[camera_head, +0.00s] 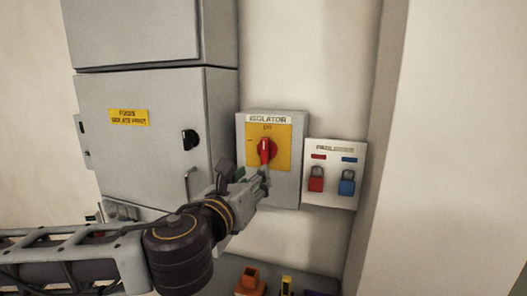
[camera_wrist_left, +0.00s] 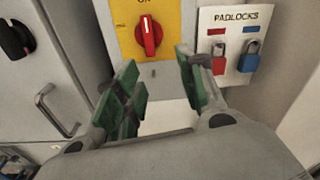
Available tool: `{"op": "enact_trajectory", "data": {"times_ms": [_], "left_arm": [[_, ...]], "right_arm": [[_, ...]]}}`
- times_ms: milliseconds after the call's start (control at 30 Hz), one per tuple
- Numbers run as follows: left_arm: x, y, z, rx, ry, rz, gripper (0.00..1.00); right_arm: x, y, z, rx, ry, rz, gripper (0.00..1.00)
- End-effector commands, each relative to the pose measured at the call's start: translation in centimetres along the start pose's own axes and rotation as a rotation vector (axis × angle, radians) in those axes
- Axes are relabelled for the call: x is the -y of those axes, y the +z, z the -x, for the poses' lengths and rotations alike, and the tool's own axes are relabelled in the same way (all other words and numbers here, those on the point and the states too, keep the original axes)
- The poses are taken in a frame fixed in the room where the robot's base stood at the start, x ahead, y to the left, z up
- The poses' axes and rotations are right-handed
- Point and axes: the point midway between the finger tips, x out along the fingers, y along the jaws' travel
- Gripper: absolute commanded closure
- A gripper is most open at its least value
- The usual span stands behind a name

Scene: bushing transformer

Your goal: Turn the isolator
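The isolator (camera_head: 284,178) is a grey wall box with a yellow plate and a red rotary handle (camera_head: 265,150) that stands about upright, below the word ON. The red handle also shows at the top of the left wrist view (camera_wrist_left: 148,37). My left gripper (camera_head: 248,176) is just below and in front of the handle. In the left wrist view its green-padded fingers (camera_wrist_left: 157,64) are spread apart with nothing between them. The handle lies beyond the fingertips, and no contact shows. My right gripper is not in view.
A white padlock board (camera_head: 333,193) with a red padlock (camera_head: 316,180) and a blue padlock (camera_head: 347,183) is right of the isolator. A grey cabinet (camera_head: 140,165) with a black knob and bar handle stands left. An orange item (camera_head: 249,283) is below.

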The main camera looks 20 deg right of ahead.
Motion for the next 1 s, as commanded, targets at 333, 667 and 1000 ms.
{"op": "enact_trajectory", "data": {"times_ms": [333, 667, 1000], "left_arm": [[-1.1, 2.3, -0.2, 0.033, 0.023, -0.18, 0.61], [-1.3, 2.4, -0.2, 0.035, 0.025, -0.196, 0.61], [-1.3, 2.5, -0.8, 0.035, 0.026, -0.195, 0.61]], "right_arm": [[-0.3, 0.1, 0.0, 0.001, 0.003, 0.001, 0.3], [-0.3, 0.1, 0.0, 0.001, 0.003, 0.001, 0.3], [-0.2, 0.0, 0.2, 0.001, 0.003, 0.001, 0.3]]}}
